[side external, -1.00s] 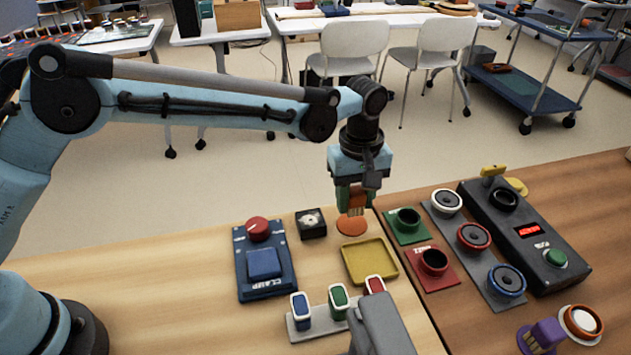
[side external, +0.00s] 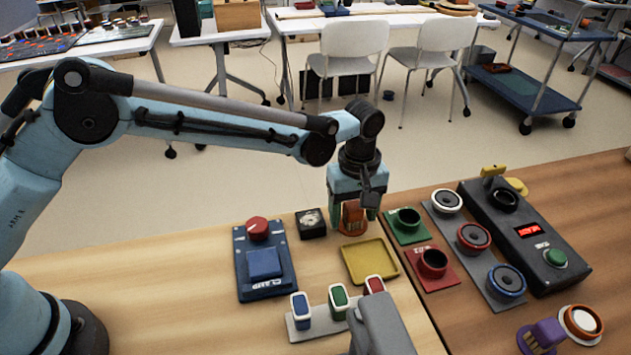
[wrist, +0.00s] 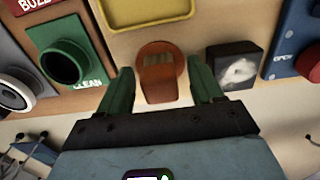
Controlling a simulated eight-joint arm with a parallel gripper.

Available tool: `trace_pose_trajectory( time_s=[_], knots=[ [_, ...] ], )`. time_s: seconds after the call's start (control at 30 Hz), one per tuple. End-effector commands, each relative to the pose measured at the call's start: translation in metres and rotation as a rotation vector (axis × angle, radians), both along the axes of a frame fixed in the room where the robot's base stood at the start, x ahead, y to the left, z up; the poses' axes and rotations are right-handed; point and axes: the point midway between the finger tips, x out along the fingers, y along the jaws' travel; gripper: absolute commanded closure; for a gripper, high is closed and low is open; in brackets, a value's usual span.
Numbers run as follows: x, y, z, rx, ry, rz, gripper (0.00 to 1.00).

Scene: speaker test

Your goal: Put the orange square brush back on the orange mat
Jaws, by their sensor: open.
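The orange brush (side external: 352,213) is at the round orange mat, low over the pale wooden table; it also shows in the wrist view (wrist: 157,88). The brush appears to rest on the mat, with little of the mat (wrist: 181,62) showing past it. My gripper (side external: 353,220) is lowered around the brush. In the wrist view its green fingers (wrist: 161,92) stand apart, one on each side of the brush, with gaps between. The exact contact under the brush is hidden.
A yellow tray (side external: 370,262) lies just in front of the mat. A black box (side external: 311,223) stands to the left, beside the blue clamp panel (side external: 265,262). Green (side external: 407,222) and red (side external: 433,264) holders stand to the right. The space between these and the brush is narrow.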

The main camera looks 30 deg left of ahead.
Motion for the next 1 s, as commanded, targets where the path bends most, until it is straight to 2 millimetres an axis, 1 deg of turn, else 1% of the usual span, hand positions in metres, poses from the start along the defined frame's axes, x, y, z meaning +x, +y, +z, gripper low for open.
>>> trace_pose_trajectory(
  time_s=[0.17, 0.27, 0.37, 0.6, 0.7, 0.83, 1.0],
  knots=[
    [0.0, 0.0, 0.002, 0.0, 0.0, 0.0, 0.34],
    [0.0, 0.0, 0.01, 0.0, 0.0, 0.0, 0.34],
    [0.0, 0.0, 0.026, 0.0, 0.0, 0.0, 0.34],
    [0.0, 0.0, 0.076, 0.0, 0.0, 0.0, 0.34],
    [0.0, 0.0, 0.094, 0.0, 0.0, 0.0, 0.34],
    [0.0, 0.0, 0.111, 0.0, 0.0, 0.0, 0.34],
    [0.0, 0.001, 0.122, -0.001, -0.001, -0.001, 0.34]
  ],
)
